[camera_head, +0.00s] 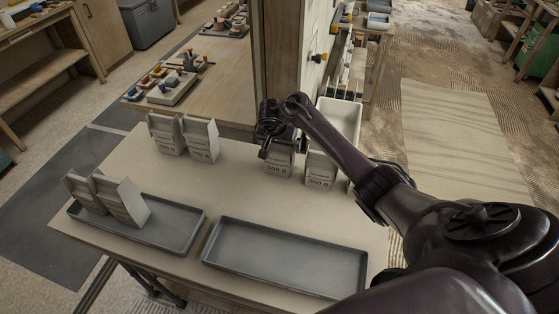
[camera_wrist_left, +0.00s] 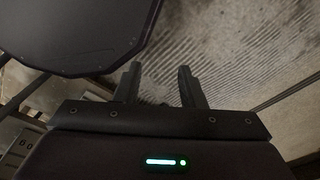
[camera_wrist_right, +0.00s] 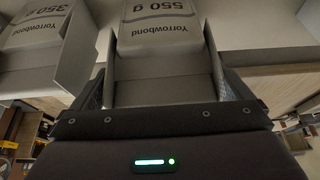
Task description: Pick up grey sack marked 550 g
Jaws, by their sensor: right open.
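The grey sack marked 550 g (camera_head: 278,169) stands upright at the back of the table, right of its middle. My right gripper (camera_head: 268,146) is over its top, coming from the right. In the right wrist view the sack (camera_wrist_right: 160,42) shows its label between the two open fingers, which stand apart on either side of it. Whether they touch the sack is hard to tell. The upper part of the sack is hidden by the gripper in the head view. My left gripper (camera_wrist_left: 160,84) is open and empty; it is outside the head view.
A 350 g sack (camera_head: 320,172) stands close right of the 550 g one. Two sacks (camera_head: 202,140) stand back left. Two sacks lean in the left grey tray (camera_head: 170,233). The right grey tray (camera_head: 284,256) is empty. A white bin (camera_head: 340,116) is behind.

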